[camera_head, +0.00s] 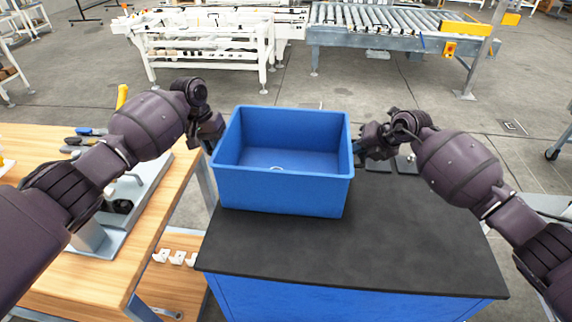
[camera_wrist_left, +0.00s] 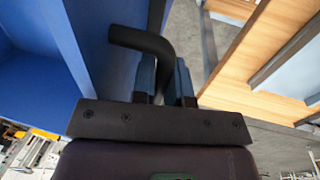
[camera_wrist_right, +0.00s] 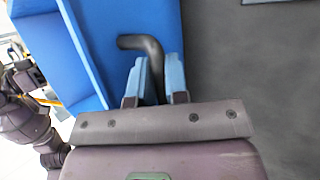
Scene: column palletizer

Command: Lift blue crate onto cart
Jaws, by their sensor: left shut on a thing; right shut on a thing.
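The open blue crate (camera_head: 280,190) is upright and level over the back left part of a black top (camera_head: 330,250) on a blue body, apparently the cart. I cannot tell whether its base touches the top. Only a small pale spot shows on its floor. My left gripper (camera_head: 209,142) is at the crate's left side, its fingers (camera_wrist_left: 165,82) shut on a bent black handle (camera_wrist_left: 140,38). My right gripper (camera_head: 359,153) is at the right side, its fingers (camera_wrist_right: 157,78) shut on the matching black handle (camera_wrist_right: 138,42).
A wooden workbench (camera_head: 75,265) with tools and a grey metal fixture stands close on the left. Flat dark items (camera_head: 378,166) lie near the black top's far edge. The top is clear in front and right of the crate. A roller conveyor (camera_head: 375,20) and white frame (camera_head: 205,45) stand behind.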

